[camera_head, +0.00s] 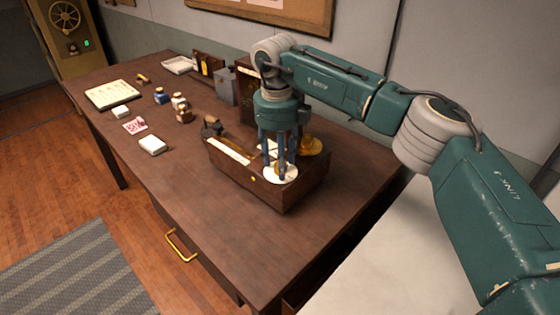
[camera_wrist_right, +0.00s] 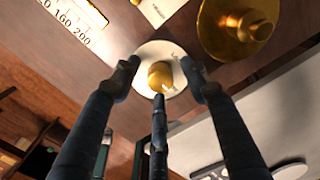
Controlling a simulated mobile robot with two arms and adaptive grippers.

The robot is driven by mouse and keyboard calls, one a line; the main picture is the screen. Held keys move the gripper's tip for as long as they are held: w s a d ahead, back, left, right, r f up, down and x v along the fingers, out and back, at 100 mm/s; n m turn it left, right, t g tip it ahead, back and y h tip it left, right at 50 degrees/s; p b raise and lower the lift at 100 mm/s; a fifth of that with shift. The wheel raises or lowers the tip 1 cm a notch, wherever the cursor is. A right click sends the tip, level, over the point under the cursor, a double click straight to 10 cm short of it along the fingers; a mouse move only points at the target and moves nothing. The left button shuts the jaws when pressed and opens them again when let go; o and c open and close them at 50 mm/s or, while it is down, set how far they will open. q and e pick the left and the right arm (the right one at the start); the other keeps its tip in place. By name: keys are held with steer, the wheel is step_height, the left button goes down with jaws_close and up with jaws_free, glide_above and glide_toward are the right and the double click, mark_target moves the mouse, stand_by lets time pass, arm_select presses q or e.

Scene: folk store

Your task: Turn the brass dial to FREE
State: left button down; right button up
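The brass dial is a small brass knob (camera_wrist_right: 160,76) on a round white plate (camera_wrist_right: 146,53) with tiny lettering I cannot read. The plate also shows in the head view (camera_head: 283,176), on a brown wooden box (camera_head: 276,197) on the desk. My right gripper (camera_head: 279,163) points down over the plate. In the right wrist view its three fingers (camera_wrist_right: 159,76) stand around the knob, with white plate showing between knob and side fingertips. It is open. My left gripper is not in view.
A larger brass piece (camera_wrist_right: 238,26) sits beside the dial on the box. A white numbered strip (camera_head: 229,151) runs along the box. Small bottles (camera_head: 161,96), white blocks (camera_head: 153,145) and an open book (camera_head: 113,94) lie farther left. The desk's front (camera_head: 200,200) is clear.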

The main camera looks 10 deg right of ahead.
step_height(320, 180, up, 12)
steer(key=shift+s+a, duration=0.15)
steer(key=shift+a, duration=0.1)
stand_by(0.4)
steer(key=shift+f, duration=0.1)
